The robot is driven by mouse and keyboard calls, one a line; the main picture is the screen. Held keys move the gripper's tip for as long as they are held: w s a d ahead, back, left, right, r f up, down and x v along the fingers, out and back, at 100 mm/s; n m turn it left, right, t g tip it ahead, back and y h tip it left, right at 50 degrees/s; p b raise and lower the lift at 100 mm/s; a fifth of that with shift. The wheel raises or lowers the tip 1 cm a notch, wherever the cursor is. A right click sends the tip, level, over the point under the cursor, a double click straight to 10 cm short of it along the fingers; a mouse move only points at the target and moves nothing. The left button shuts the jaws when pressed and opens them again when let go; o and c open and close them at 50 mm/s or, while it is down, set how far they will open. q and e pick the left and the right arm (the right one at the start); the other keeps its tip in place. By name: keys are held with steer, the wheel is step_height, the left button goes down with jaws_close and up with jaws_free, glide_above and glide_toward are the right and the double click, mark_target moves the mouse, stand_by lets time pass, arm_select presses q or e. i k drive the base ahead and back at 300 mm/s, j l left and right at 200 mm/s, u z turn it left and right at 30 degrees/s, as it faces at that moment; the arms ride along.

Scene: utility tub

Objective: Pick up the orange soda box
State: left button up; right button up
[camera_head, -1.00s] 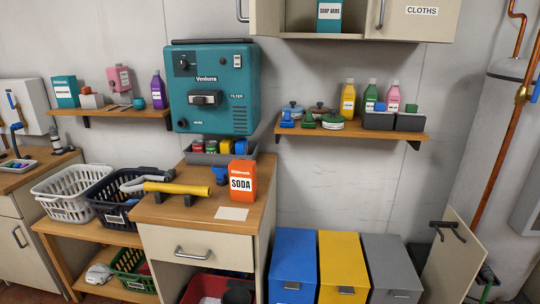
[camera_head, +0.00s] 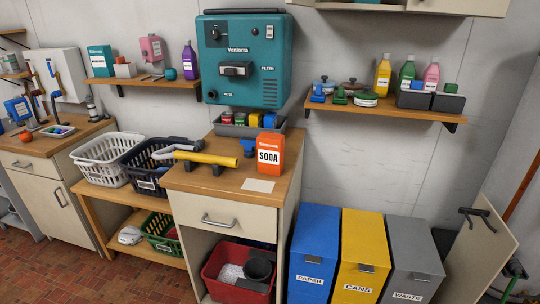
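The orange soda box (camera_head: 270,154), with a white SODA label, stands upright on the wooden top of a cabinet (camera_head: 215,186), near its right side. A white card lies just in front of it. Neither of my grippers shows in the head view.
A yellow-handled tool (camera_head: 207,159) lies left of the box. A grey tray (camera_head: 240,125) of small items is behind it, under the teal Ventorra unit (camera_head: 243,58). Blue, yellow and grey bins (camera_head: 364,258) stand right of the cabinet. Baskets (camera_head: 108,158) stand left. Brick floor (camera_head: 60,262) shows at lower left.

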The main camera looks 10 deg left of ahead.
mark_target(270, 146)
steer(key=i+l+u, duration=0.2)
steer(key=i+l, duration=0.2)
steer(key=i+l+u, duration=0.2)
steer(key=i+l, duration=0.2)
steer(key=i+l+u, duration=0.2)
steer(key=l, duration=0.4)
steer(key=i, duration=0.15)
